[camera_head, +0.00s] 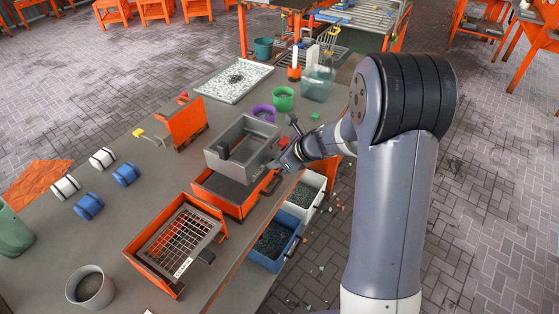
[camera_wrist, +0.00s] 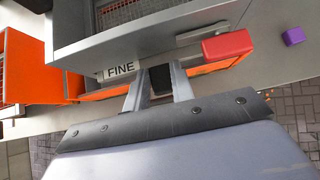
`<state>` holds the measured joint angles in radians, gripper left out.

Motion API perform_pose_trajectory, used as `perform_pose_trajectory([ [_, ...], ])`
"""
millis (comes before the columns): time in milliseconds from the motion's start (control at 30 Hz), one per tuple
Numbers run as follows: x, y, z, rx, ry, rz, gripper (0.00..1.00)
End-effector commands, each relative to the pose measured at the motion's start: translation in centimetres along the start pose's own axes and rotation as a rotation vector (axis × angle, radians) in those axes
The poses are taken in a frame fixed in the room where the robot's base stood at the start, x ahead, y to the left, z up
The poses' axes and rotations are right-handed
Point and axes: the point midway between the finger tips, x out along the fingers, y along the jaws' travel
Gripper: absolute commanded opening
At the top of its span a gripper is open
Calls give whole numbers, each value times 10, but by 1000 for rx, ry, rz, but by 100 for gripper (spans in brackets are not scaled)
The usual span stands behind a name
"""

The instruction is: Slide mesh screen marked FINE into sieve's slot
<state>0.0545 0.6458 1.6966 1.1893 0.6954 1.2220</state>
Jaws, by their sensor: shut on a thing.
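The grey sieve box (camera_head: 243,143) sits on an orange base (camera_head: 232,193) near the table's edge; its grey wall shows in the wrist view (camera_wrist: 150,22). The screen marked FINE (camera_wrist: 119,70) shows only its front strip, lying close along the sieve's lower front. Its mesh is hidden, and how deep it sits in the slot I cannot tell. My gripper (camera_wrist: 157,82) is shut on the screen's black tab (camera_wrist: 160,79); it also shows in the head view (camera_head: 284,163) at the sieve's right side. A red-ended lever (camera_wrist: 228,46) sits just right of the FINE label.
Another mesh screen (camera_head: 180,243) lies on an orange box (camera_head: 150,272) at the front. White and blue bins (camera_head: 273,247) stand below the table edge. Blue and white rollers (camera_head: 88,206) lie at left, a purple cup (camera_head: 264,112) and green cup (camera_head: 283,99) behind the sieve.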

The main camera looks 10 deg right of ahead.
Motion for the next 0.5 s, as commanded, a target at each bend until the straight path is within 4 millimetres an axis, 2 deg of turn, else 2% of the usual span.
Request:
perform_pose_trajectory([
  [400,7,0,8,0,0,0,0],
  [433,7,0,7,1,0,0,26],
  [500,7,0,7,1,0,0,31],
])
